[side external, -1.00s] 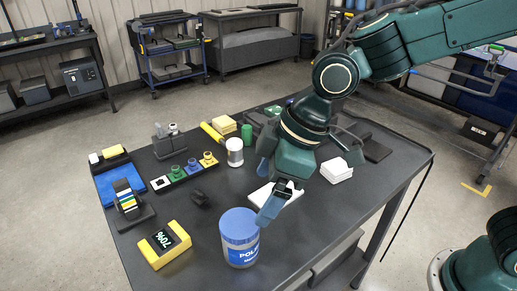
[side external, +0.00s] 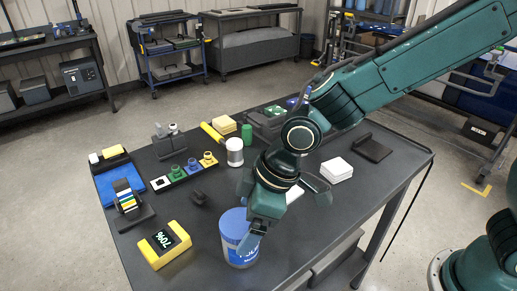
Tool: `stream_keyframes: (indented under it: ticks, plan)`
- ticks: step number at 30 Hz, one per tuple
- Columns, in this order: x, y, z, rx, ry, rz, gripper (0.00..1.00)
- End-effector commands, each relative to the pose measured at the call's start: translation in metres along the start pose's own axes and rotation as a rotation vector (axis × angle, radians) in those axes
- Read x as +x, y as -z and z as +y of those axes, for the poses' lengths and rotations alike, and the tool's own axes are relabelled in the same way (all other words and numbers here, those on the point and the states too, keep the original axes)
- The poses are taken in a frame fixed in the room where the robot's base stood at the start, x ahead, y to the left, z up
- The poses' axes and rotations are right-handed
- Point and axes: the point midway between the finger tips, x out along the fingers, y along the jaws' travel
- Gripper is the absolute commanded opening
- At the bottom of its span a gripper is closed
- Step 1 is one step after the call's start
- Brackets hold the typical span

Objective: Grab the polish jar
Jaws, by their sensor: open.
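The polish jar (side external: 233,229) is a white jar with a blue lid and a blue label. It stands upright near the front edge of the dark table. The fingers are open. I cannot tell whether they touch the jar. The gripper hides the right part of the jar and much of its label.
A yellow meter (side external: 165,245) reading 70% sits left of the jar. A small black object (side external: 198,197) lies behind it. A rack with coloured pieces (side external: 186,172), a white-and-grey can (side external: 235,152) and a white stack (side external: 336,170) stand further back. The table's front edge is close to the jar.

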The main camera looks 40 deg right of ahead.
Motion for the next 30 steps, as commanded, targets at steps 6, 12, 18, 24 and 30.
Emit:
stream_keyframes:
  ticks: [6, 12, 18, 24, 30]
  plan:
    - [0.003, -0.001, -0.001, 0.0, 0.0, -0.002, 0.91]
    - [0.02, -0.003, -0.003, 0.0, 0.001, -0.004, 0.91]
    - [0.041, -0.004, -0.005, 0.001, 0.001, -0.003, 0.91]
    - [0.051, -0.004, -0.005, 0.0, 0.001, -0.001, 0.91]
    - [0.052, -0.004, -0.005, 0.0, 0.0, 0.0, 0.91]
